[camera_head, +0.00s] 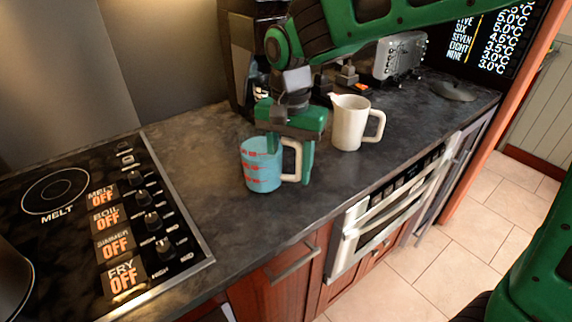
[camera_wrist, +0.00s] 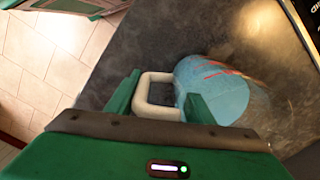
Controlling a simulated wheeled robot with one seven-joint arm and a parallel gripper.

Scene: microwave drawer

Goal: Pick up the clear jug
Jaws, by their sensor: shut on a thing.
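The jug (camera_head: 262,166) looks light blue with red measuring marks and a white handle; it stands upright at the counter's middle in the head view. It also shows in the wrist view (camera_wrist: 212,88), its body just right of the fingers. My gripper (camera_head: 291,152) points down over the jug's handle side. In the wrist view my gripper (camera_wrist: 160,98) has its fingers on both sides of the white handle, shut on it. The jug's base appears at counter level; I cannot tell whether it is clear of the surface. Part of its top is hidden by my gripper.
A white pitcher (camera_head: 352,122) stands close by to the right. A cooktop (camera_head: 100,220) lies to the left. A coffee machine (camera_head: 245,50) and a toaster (camera_head: 398,56) stand behind. The dark counter (camera_head: 225,225) is bare in front of the jug; its front edge is near.

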